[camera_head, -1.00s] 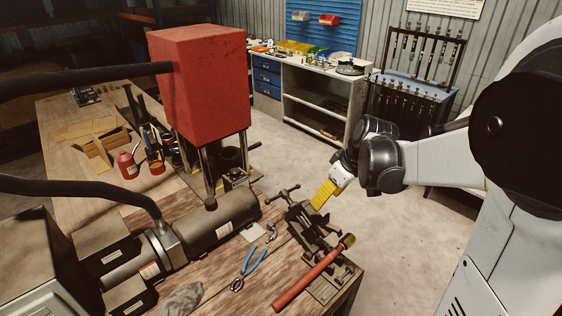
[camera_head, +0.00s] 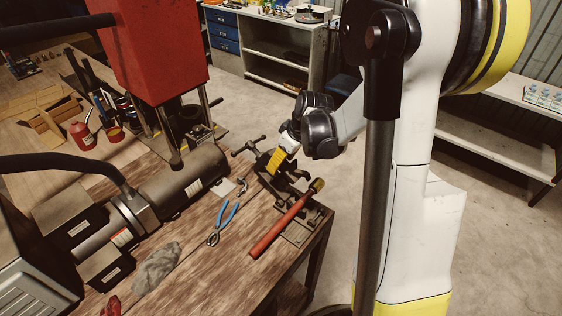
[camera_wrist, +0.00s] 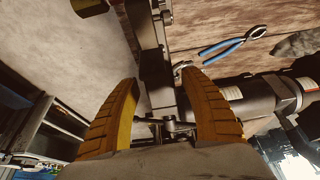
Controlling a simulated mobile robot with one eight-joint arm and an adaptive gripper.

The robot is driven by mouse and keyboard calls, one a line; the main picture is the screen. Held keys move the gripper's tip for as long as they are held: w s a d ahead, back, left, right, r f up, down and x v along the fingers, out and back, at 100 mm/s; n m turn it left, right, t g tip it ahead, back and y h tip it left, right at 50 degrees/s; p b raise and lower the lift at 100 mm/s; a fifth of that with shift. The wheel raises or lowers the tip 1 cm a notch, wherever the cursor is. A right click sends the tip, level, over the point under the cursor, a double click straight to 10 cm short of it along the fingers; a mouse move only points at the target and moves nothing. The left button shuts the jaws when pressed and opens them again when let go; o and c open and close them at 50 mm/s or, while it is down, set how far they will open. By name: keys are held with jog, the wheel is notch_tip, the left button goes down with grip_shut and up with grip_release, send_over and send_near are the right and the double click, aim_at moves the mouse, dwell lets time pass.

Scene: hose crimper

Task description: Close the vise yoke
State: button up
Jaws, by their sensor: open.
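The dark metal vise (camera_head: 293,205) is at the right corner of the wooden workbench in the head view. Its yoke part with a T-handle (camera_head: 248,145) sticks out to the left, beside my gripper. My gripper (camera_head: 275,160), with yellow finger pads, is low over the vise. In the wrist view my gripper (camera_wrist: 160,80) is open, its two ribbed fingers apart on either side of dark metal vise parts (camera_wrist: 153,60). I cannot tell whether either finger touches them. The gripper hides part of the yoke in the head view.
Blue-handled pliers (camera_head: 223,222) and a grey rag (camera_head: 157,267) lie on the workbench (camera_head: 200,285). A dark cylindrical machine (camera_head: 195,187) and a red press (camera_head: 160,50) stand to the left. Open floor lies beyond the bench.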

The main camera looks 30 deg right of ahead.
grip_shut()
